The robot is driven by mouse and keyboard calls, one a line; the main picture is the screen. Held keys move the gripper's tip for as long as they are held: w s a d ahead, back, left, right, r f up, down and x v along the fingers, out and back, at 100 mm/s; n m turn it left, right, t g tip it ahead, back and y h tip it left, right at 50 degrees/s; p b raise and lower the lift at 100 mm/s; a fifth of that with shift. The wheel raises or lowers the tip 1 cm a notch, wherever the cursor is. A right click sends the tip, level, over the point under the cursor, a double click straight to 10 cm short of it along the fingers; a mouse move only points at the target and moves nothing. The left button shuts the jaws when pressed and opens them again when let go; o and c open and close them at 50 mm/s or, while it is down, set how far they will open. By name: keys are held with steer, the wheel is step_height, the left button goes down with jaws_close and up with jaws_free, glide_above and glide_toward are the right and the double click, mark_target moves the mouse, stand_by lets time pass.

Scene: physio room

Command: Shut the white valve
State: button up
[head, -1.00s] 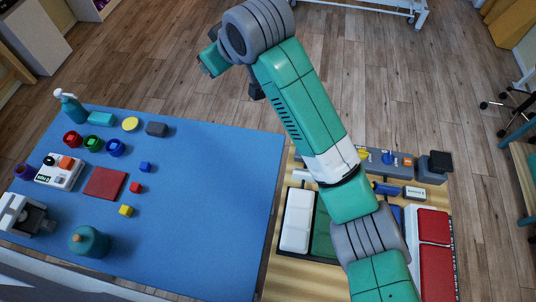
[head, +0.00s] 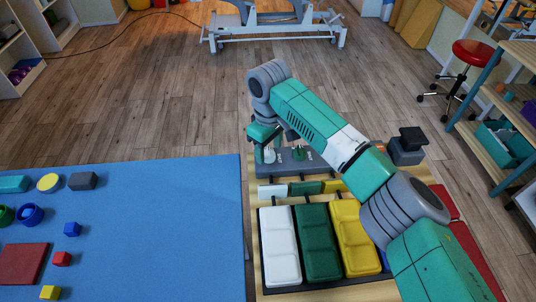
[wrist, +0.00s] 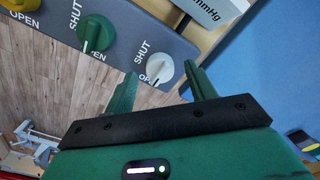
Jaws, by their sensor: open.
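The white valve (wrist: 159,72) is a round knob on a grey panel (wrist: 128,15), with SHUT and a partly hidden OPEN printed beside it. Its pointer mark appears to face the OPEN side. My gripper (wrist: 164,76) is open; its two green fingers stand either side of the white valve in the wrist view, and I cannot tell if they touch it. In the head view my gripper (head: 264,138) hangs over the left end of the panel, by the white valve (head: 269,156).
The green valve (wrist: 97,33) is close beside the white one, and a yellow valve (wrist: 18,6) lies beyond. A white mmHg box (wrist: 212,10) adjoins the panel. White, green and yellow pads (head: 281,245) lie in front. A blue-topped table (head: 150,230) stands at left.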

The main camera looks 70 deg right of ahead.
steer(key=shift+f, duration=0.65)
